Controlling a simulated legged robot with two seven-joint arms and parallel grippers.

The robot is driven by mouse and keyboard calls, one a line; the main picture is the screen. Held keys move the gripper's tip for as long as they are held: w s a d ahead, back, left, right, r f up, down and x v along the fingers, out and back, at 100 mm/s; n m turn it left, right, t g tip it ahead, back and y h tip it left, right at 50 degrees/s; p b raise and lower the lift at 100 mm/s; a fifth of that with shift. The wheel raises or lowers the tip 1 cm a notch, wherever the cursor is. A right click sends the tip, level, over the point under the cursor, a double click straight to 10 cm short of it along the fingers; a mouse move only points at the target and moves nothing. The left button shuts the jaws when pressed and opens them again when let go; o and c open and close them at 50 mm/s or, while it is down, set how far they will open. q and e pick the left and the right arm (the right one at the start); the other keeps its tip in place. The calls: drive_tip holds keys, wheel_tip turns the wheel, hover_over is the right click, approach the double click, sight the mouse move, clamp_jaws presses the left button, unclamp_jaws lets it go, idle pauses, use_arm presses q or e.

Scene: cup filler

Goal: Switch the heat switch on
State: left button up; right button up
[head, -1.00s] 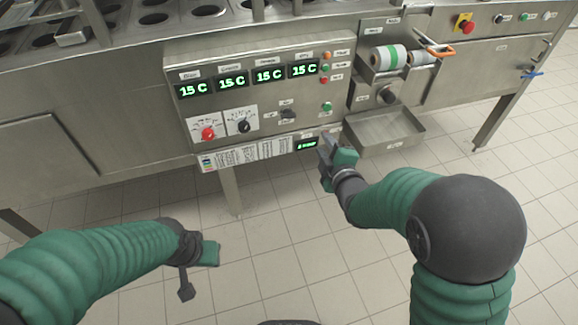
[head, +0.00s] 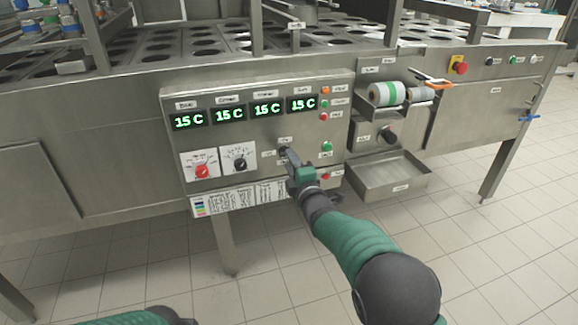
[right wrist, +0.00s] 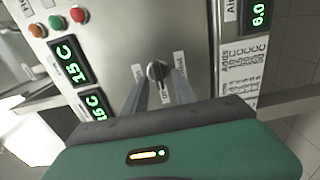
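The heat switch is a small dark knob on the steel control panel (head: 255,115), below the displays. In the right wrist view the knob (right wrist: 157,70) shows between two labels, its pointer toward a third. My right gripper (head: 288,158) is at this switch. In the right wrist view its two fingers are apart, one on each side of the knob; I cannot tell whether they touch it. In the head view the gripper hides most of the switch. Only a bit of my left arm shows at the bottom left edge; its gripper is out of the frame.
Displays reading 15 C (head: 229,115) sit above the switch. A red dial (head: 202,171) and a black dial (head: 240,164) are to its left. Small buttons (head: 327,147) are to its right. A steel tray (head: 390,182) sticks out at right.

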drive_tip(key=shift+x, duration=1.15)
clamp_jaws()
